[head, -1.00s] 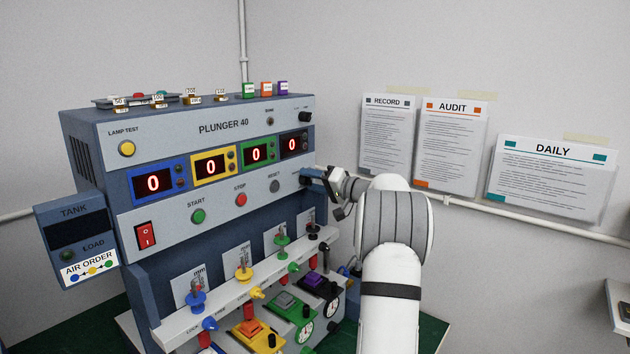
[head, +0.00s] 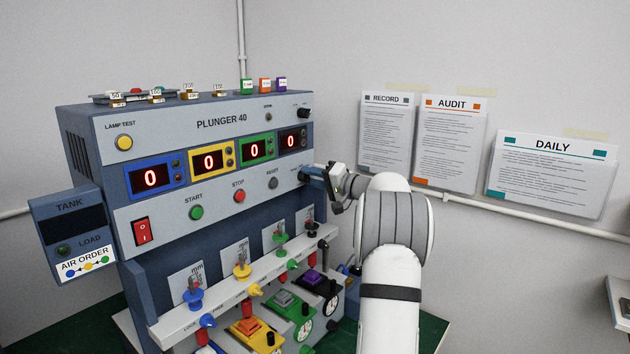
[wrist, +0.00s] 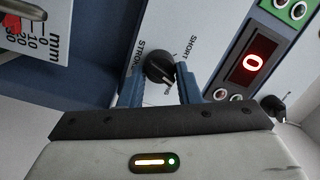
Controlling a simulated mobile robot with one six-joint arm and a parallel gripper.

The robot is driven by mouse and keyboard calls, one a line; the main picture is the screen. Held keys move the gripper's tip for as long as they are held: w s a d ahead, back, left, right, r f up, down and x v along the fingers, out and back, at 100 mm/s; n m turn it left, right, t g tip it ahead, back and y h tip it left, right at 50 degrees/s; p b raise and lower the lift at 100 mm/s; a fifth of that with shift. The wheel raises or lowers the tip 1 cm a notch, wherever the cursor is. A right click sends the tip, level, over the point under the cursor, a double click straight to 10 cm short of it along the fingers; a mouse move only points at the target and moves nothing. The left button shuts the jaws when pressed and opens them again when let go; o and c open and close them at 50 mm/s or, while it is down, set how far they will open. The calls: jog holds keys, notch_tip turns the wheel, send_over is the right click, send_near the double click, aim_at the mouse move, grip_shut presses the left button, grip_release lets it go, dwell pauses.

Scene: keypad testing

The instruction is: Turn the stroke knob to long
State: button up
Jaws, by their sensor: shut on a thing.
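The stroke knob (wrist: 159,68) is a round black knob with a pale pointer mark on the machine's light panel. In the wrist view, the word SHORT shows above right of it and part of the word STROKE to its left. The word LONG is not visible. My gripper (wrist: 158,86) has its two blue fingers on either side of the knob, shut on it. In the head view, my gripper (head: 309,173) is at the right end of the lower panel and mostly covers the knob.
The PLUNGER 40 machine (head: 215,123) has START (head: 196,213), STOP (head: 238,196) and RESET (head: 273,183) buttons left of my gripper. A ledge with coloured plungers (head: 240,295) juts out below. Paper sheets hang on the wall at right.

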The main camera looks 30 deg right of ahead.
jog(key=m+b, duration=0.1)
jog(key=m, duration=0.1)
jog(key=f+m+b, duration=0.1)
jog(key=m, duration=0.1)
jog(key=shift+a, duration=0.15)
jog(key=shift+m+t+b, duration=0.5)
jog(key=shift+m+b, duration=0.05)
jog(key=shift+m, duration=1.75)
jog(key=shift+r, duration=0.1)
jog(key=o, duration=0.9)
jog(key=shift+o, duration=0.3)
jog(key=shift+r, duration=0.15)
